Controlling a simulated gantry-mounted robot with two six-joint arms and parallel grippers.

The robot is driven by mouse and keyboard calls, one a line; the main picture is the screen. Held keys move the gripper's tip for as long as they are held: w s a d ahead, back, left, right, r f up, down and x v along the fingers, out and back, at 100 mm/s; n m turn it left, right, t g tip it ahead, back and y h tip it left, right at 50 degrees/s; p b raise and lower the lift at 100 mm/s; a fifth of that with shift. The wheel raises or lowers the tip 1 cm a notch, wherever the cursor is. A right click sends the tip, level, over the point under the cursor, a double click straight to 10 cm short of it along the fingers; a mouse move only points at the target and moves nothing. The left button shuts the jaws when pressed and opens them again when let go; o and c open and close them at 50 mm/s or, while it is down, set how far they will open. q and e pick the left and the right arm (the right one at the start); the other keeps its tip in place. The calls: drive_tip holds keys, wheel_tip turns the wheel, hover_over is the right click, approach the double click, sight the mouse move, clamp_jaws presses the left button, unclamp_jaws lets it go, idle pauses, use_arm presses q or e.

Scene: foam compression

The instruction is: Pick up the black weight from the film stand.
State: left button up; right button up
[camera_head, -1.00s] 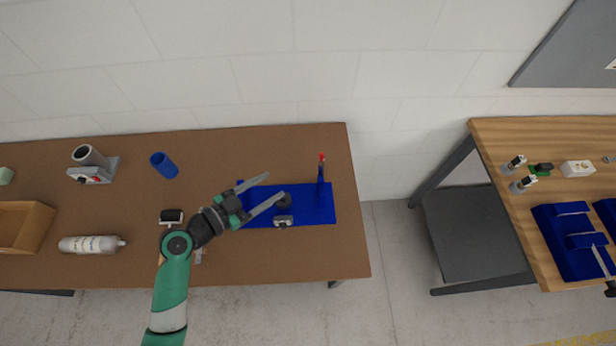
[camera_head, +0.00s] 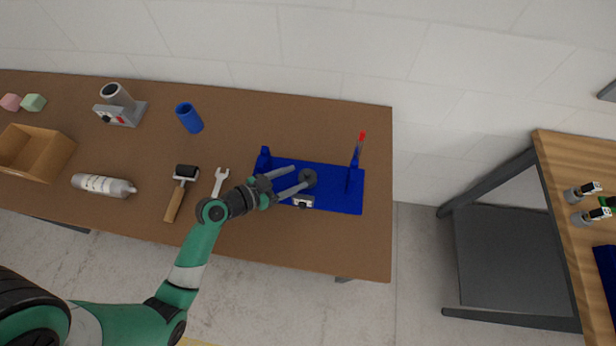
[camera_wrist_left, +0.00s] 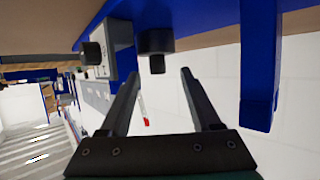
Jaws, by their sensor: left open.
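The black weight (camera_head: 308,177) is a dark round piece on the blue film stand (camera_head: 340,200) at the right part of the brown table. In the left wrist view the black weight (camera_wrist_left: 155,42) is a dark stepped cylinder by the blue stand surface, ahead of the fingers and roughly between their lines. My left gripper (camera_head: 298,181) is open, its two fingers pointing right at the weight. In the left wrist view the left gripper (camera_wrist_left: 160,78) shows two dark, separated fingers with nothing between their tips. Whether a finger touches the weight cannot be told. My right gripper is not in view.

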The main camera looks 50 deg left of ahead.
sight(308, 172)
use_arm(q)
drive_tip(key=shift+r+x, duration=0.2)
drive_tip(key=shift+x, duration=2.45)
drive_tip(key=shift+d, duration=0.2)
clamp_jaws()
drive_tip(key=shift+r, duration=0.1)
